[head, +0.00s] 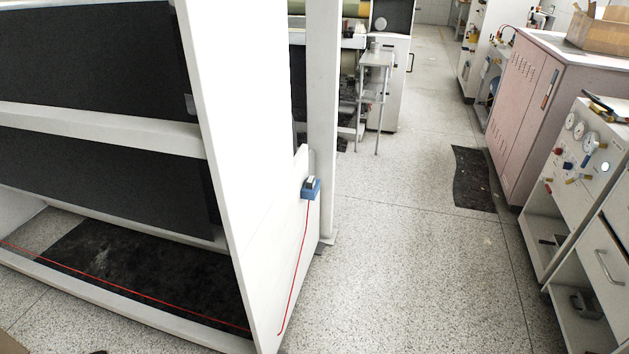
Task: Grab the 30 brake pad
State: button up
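I cannot make out a brake pad in the head view. My gripper and arm are not clearly in view. A small blue box (311,188) with a dark and white top is on the side of the white machine frame (245,150), with a red line running down from it. Several small items lie on the grey cabinet at the right, too small to name.
The white frame with dark panels (95,60) fills the left. A pink cabinet (545,90) and a grey gauge cabinet (570,165) line the right. A cardboard box (600,35) sits on top. A dark mat (473,180) lies on the open speckled floor (400,250) between.

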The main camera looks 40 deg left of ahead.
aim_at(309, 183)
jog(key=i, duration=1.45)
jog(key=u, duration=4.35)
jog(key=i, duration=0.1)
jog(key=z, duration=3.1)
jog(key=k, duration=0.2)
jog(key=u, duration=2.1)
